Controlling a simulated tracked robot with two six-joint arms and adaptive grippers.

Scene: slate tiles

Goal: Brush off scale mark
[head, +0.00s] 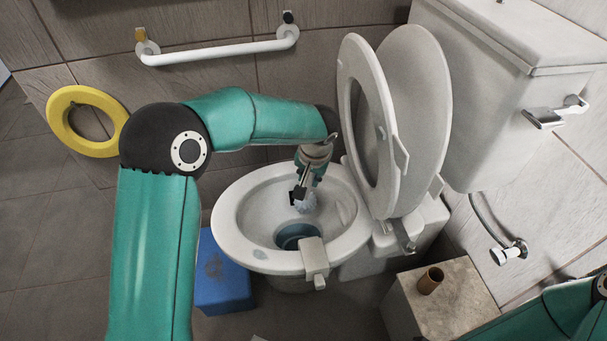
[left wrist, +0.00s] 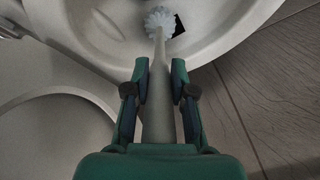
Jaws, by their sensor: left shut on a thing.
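The white toilet bowl (head: 232,215) stands in the middle with its seat and lid raised. My left gripper (head: 308,178) reaches over the bowl, pointing down. It is shut on the pale handle of a toilet brush (left wrist: 157,95); my fingers (left wrist: 160,68) flank the handle in the left wrist view. The whitish bristle head (head: 305,204) is down inside the bowl, against or very near its inner wall. A black scale mark (left wrist: 179,27) shows right beside the bristles in the left wrist view, partly covered by them. My right gripper is out of view; only part of that arm shows.
A grey block (head: 314,257) clips over the front rim. The raised seat (head: 352,60) stands close right of my gripper. A blue stool (head: 220,285) is below left. A brown cup (head: 430,280) stands on a box (head: 460,300). A grab bar (head: 215,52) crosses the wall.

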